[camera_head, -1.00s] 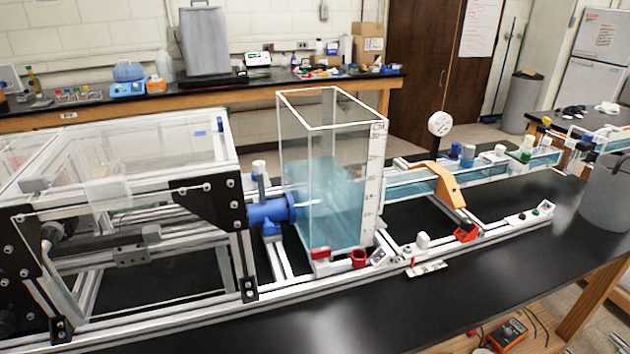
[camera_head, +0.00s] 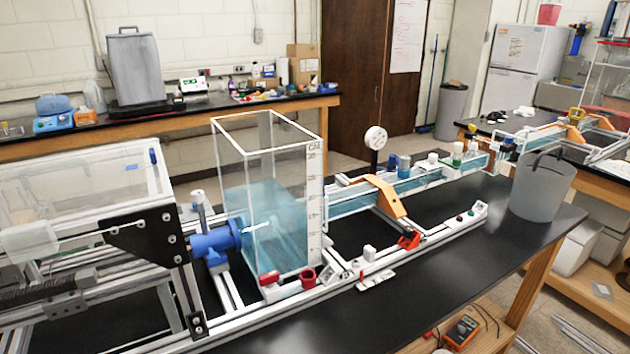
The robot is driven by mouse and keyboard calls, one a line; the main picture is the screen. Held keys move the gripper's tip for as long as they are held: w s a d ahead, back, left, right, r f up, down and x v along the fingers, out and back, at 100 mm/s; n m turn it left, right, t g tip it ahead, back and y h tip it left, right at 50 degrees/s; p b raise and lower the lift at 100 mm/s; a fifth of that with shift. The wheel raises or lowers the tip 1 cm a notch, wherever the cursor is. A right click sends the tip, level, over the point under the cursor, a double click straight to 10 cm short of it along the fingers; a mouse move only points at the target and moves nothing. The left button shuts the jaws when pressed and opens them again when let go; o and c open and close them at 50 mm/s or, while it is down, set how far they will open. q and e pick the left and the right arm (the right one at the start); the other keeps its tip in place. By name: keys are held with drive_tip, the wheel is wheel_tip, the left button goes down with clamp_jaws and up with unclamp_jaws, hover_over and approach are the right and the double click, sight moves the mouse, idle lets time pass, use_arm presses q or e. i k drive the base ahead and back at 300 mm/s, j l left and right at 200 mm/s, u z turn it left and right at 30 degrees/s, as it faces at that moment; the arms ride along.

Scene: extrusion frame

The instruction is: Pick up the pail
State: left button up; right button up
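A grey pail (camera_head: 541,188) with a dark handle across its top stands upright at the right end of the black bench. It is whole in view, close to the bench's right edge, and nothing touches it. Neither of my grippers shows in the head view.
The black bench (camera_head: 455,262) is bare in front of the pail. To its left stand a clear water tank (camera_head: 265,205), an aluminium extrusion frame (camera_head: 160,215) and a water channel with an orange bracket (camera_head: 385,195). A multimeter (camera_head: 462,330) lies below the front edge.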

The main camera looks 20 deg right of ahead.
sight(541, 182)
drive_tip(key=z, duration=1.95)
